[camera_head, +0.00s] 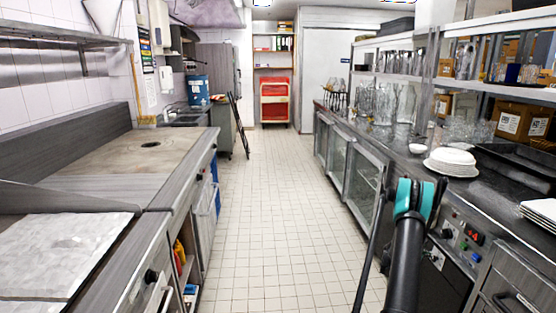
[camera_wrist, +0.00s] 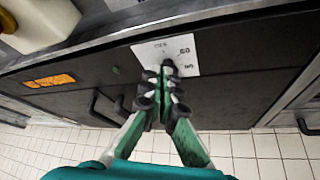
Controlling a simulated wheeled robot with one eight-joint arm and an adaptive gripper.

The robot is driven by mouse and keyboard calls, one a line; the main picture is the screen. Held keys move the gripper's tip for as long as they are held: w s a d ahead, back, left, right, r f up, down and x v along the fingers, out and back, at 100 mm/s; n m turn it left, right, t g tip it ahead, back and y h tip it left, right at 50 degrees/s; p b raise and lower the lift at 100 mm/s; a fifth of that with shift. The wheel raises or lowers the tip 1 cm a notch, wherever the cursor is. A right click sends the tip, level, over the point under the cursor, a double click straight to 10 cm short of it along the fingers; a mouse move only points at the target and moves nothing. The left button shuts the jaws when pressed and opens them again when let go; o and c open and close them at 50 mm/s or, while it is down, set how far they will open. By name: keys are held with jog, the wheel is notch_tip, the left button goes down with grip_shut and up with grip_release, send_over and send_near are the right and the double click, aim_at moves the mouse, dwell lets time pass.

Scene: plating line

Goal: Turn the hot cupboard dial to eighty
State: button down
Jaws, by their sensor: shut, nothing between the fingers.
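In the wrist view my gripper (camera_wrist: 166,80) is shut, with its green fingers together and dark pads at the tips. The fingertips are in front of a white dial plate (camera_wrist: 148,52) on the dark hot cupboard front. Printed marks show on the plate, too blurred to read surely. The dark dial knob (camera_wrist: 167,63) shows only slightly beyond the fingertips; its pointer is hidden, and I cannot tell whether the fingers touch it. In the head view my arm reaches towards the control panel (camera_head: 462,222) below the right counter; the fingertips are hidden there.
A red lit display (camera_head: 474,237) sits on the panel. White plates (camera_head: 451,161) are stacked on the counter above. An orange label (camera_wrist: 50,80) and dark handles (camera_wrist: 100,108) show on the wrist view's front. The tiled aisle (camera_head: 265,200) is clear.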

aim_at(435, 258)
jog(key=shift+w+d, duration=0.1)
jog(key=shift+d, duration=1.25)
jog(key=shift+f, duration=0.25)
jog(key=shift+s+f, duration=0.15)
jog(key=shift+s, duration=0.35)
jog(key=shift+s+f, duration=0.15)
jog(key=shift+s, duration=0.05)
jog(key=shift+s+f, duration=0.25)
jog(key=shift+f, duration=0.05)
dwell(0.4)
